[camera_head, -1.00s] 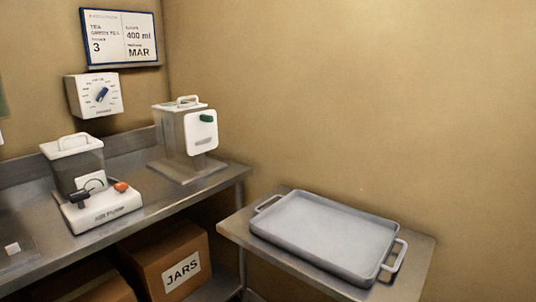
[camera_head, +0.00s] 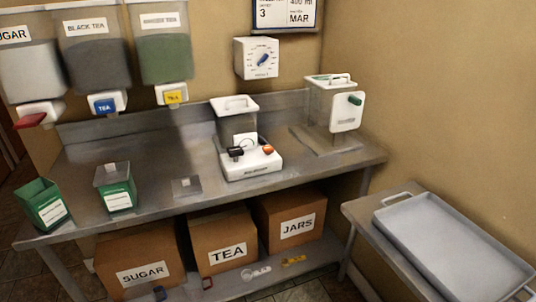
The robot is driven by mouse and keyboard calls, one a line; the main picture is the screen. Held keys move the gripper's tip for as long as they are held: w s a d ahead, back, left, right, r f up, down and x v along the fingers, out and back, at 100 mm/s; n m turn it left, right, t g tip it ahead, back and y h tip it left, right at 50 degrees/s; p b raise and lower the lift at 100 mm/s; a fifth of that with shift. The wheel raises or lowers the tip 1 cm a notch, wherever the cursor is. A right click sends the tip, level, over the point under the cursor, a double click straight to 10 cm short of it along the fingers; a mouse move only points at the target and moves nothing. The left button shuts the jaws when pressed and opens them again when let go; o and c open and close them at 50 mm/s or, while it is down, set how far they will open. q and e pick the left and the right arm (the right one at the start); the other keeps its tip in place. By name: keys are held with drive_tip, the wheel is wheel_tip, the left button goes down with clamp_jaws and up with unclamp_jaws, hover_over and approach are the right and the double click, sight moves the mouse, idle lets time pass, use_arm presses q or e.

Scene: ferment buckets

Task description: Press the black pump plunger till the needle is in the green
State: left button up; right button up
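The air pump (camera_head: 252,168) is a white base on the steel counter, under a grey bucket (camera_head: 238,122) with a white lid. The black pump plunger (camera_head: 236,153) stands at the left of the base, and an orange-red knob (camera_head: 268,150) is at the right. A small white gauge (camera_head: 245,143) shows behind them; its needle and green zone are too small to read. Neither of my grippers is in view.
A second bucket (camera_head: 332,103) with a green knob stands to the right. Green tubs (camera_head: 42,204) and wall dispensers (camera_head: 165,50) are at the left. A grey tray (camera_head: 450,245) lies on a side table (camera_head: 365,220). Boxes (camera_head: 226,243) are below the counter.

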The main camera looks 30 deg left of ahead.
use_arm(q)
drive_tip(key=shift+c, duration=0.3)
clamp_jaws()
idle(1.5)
